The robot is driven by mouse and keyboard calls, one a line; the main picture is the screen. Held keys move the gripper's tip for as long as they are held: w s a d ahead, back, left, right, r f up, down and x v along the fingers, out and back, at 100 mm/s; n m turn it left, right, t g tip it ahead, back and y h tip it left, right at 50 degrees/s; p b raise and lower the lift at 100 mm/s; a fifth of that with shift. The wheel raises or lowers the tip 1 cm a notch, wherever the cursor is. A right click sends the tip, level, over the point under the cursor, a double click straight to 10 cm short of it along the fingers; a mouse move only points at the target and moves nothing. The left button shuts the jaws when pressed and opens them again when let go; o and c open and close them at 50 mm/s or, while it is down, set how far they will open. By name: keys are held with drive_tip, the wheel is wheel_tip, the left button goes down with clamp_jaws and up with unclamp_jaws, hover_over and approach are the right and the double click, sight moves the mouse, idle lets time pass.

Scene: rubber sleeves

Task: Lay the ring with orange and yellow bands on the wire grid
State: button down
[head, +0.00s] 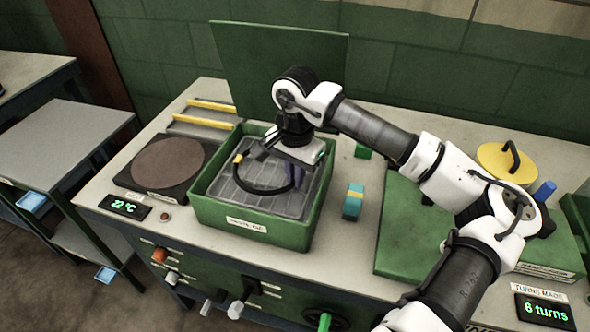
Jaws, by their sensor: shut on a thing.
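The ring is a black loop (266,192) with orange and yellow bands (241,157) at its upper left. It is at the open green box, in the head view. My gripper (264,150) is over the box, shut on the ring's upper part. The grey wire grid (230,196) shows inside the box, behind and below the ring. I cannot tell whether the ring's lower part touches the grid. My gripper hides the box's far right inside and part of the ring.
The green box (248,228) has raised walls. Left of it is a round brown plate (168,162) on a dark slab, with a temperature display (125,207). A yellow lid (508,163) lies farther right.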

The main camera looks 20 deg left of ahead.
drive_tip(key=shift+f+b, duration=0.2)
drive_tip(key=shift+b, duration=0.1)
drive_tip(key=c, duration=1.5)
unclamp_jaws()
drive_tip(key=shift+r, duration=0.1)
drive_tip(key=shift+r, duration=0.1)
wheel_tip(320, 180, up, 12)
drive_tip(key=b, duration=0.3)
drive_tip(key=shift+d, duration=0.1)
